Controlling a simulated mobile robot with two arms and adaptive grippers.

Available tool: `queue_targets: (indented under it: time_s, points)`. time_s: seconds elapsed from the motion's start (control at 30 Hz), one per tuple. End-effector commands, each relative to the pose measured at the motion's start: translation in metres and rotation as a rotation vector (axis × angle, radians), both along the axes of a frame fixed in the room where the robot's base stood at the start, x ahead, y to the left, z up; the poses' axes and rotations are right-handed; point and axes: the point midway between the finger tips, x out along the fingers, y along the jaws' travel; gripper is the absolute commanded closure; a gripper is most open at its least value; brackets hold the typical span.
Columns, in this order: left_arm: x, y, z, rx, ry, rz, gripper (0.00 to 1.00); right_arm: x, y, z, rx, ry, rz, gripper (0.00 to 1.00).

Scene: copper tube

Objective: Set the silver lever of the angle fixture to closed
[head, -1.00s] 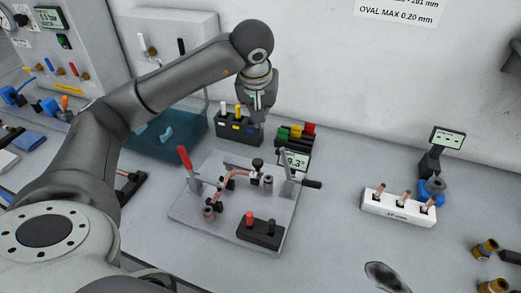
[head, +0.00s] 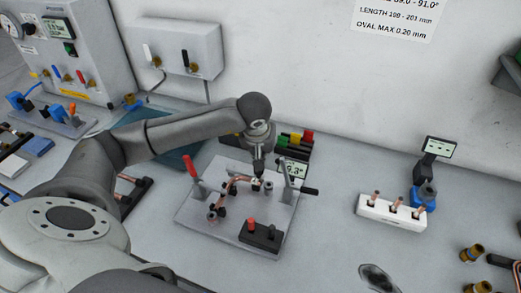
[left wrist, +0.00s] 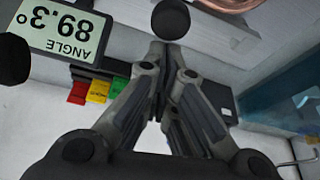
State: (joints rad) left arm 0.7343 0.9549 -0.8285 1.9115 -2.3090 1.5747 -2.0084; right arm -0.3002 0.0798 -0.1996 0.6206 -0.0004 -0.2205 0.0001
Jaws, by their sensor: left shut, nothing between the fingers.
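The angle fixture is a grey plate (head: 205,232) carrying a bent copper tube (head: 228,186). A red-handled lever (head: 191,168) stands at its left. The silver lever (head: 287,186) is at its right, with a black grip (head: 309,191) pointing right. My left gripper (head: 258,176) points down over the back of the plate, left of the silver lever and apart from it. It is shut and empty. In the left wrist view its fingertips (left wrist: 167,50) are close to a black round knob (left wrist: 171,19); contact cannot be told. My right gripper is not in view.
The angle display (head: 295,170) stands behind the fixture, reading 89.3° in the left wrist view (left wrist: 68,27). A black block with red and dark buttons (head: 259,236) is on the plate's front. A white rack of copper pieces (head: 390,212) stands right, with clear bench between.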

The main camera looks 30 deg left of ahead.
Motion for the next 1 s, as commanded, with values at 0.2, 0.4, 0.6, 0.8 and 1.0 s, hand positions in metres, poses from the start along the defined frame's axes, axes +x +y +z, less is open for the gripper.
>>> queue_targets:
  time_s: [0.2, 0.4, 0.6, 0.8, 1.0]
  points:
    - [0.000, 0.000, 0.000, 0.000, -0.001, 0.001, 1.00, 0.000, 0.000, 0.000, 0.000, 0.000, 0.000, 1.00]
    - [-0.002, 0.000, -0.002, 0.001, -0.001, -0.007, 1.00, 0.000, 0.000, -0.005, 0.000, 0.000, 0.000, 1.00]
    - [-0.010, -0.004, -0.004, 0.002, -0.002, -0.046, 1.00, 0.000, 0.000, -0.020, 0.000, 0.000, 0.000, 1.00]
    - [-0.013, -0.005, -0.002, 0.001, 0.003, -0.052, 1.00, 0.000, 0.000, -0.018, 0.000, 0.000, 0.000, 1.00]
    - [-0.013, -0.006, -0.001, 0.000, 0.004, -0.052, 1.00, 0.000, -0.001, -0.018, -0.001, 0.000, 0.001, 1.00]
